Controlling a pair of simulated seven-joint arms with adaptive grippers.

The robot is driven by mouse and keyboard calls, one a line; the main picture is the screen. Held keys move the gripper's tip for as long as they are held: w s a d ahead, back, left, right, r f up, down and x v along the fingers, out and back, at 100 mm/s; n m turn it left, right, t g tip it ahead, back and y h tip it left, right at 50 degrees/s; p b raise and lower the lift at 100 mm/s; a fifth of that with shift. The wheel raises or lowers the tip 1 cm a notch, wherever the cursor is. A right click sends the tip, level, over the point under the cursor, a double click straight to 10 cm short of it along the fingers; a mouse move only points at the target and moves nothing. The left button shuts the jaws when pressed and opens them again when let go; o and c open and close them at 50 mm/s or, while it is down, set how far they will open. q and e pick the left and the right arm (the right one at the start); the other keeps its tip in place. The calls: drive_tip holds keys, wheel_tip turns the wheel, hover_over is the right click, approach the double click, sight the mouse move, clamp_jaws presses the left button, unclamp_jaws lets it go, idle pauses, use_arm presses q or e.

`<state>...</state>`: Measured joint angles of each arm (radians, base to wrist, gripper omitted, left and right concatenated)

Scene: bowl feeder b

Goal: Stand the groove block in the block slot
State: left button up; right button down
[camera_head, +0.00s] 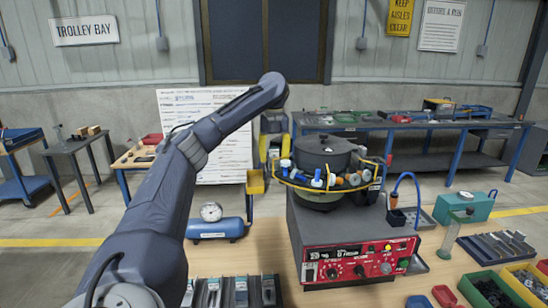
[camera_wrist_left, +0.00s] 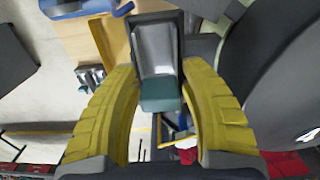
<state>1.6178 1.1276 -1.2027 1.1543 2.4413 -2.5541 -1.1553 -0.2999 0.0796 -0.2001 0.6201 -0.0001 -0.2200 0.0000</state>
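My left gripper (camera_head: 273,153) hangs at the left side of the bowl feeder. In the left wrist view the yellow fingers of this gripper (camera_wrist_left: 158,65) curve inward on both sides of the groove block (camera_wrist_left: 157,50). The block has a silver face, dark edges and a teal near end, and the fingertips look closed against its sides. In the head view the block is too small and covered to make out clearly. I cannot make out the block slot with certainty. My right gripper is in neither view.
The bowl feeder (camera_head: 322,152) stands on a dark cabinet with a red control panel (camera_head: 360,263). A yellow tray (camera_head: 255,183) is just left of it. A blue air tank (camera_head: 214,229) lies further left. Dark holders (camera_head: 240,291) and coloured bins (camera_head: 487,291) line the front.

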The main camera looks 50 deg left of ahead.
use_arm(q)
drive_tip(key=shift+o, duration=0.6)
drive_tip(key=shift+r, duration=6.1)
